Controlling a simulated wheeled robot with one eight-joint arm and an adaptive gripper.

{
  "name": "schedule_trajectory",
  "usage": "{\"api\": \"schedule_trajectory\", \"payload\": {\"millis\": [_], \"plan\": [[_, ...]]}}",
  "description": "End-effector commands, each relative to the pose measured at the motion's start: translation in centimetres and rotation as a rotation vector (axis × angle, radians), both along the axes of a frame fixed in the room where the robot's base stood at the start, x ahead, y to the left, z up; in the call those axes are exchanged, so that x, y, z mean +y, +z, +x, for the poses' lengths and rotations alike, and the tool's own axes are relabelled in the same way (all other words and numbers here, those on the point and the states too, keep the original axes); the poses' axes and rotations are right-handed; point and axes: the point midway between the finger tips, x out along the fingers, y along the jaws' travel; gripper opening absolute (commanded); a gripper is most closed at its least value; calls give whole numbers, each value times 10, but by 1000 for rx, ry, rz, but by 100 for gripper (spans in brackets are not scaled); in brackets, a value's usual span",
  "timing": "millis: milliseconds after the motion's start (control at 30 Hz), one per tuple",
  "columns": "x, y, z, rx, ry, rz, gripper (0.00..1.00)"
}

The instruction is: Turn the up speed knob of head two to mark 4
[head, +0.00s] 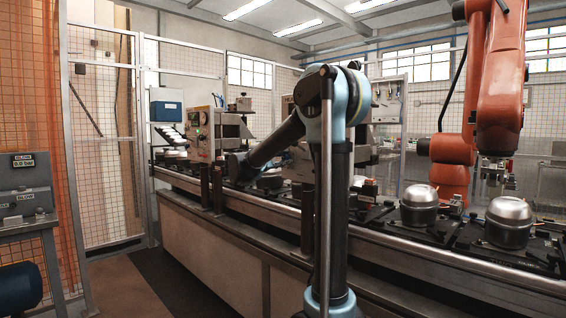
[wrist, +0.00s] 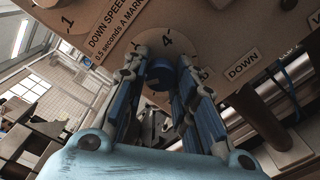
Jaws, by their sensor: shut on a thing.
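In the wrist view, a dark blue round knob (wrist: 160,70) sits on a pale dial face on a tan panel (wrist: 215,30). The mark 4 (wrist: 167,40) shows just above the knob; the other marks are mostly covered by the fingers. My gripper (wrist: 161,76) has its two blue-padded fingers on either side of the knob and is shut on it. A label reading DOWN SPEED (wrist: 108,27) lies up and left of the dial; I cannot tell whether it names this knob. No pointer line is clear. In the head view my gripper is not clearly distinguishable.
A DOWN label (wrist: 242,68) lies right of the dial, near a dark cylinder (wrist: 270,125). In the head view, a control box (head: 199,132) with a green light stands behind the conveyor (head: 390,237). Compressors (head: 509,222) sit on pallets at right, below an orange robot (head: 497,85).

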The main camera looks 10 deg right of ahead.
Motion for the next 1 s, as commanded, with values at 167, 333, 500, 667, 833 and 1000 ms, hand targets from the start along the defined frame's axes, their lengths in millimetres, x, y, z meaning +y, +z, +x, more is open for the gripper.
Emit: {"api": "schedule_trajectory", "payload": {"millis": [167, 333, 500, 667, 833, 1000], "plan": [[1, -1, 0, -55, -1, 40, 2], [2, -1, 0, -152, 0, 111, 2], [2, -1, -1, -277, 0, 204, 2], [2, -1, -1, -400, 0, 295, 2], [2, -1, -1, -531, 0, 391, 2], [3, -1, -1, -661, 1, 486, 1]]}}
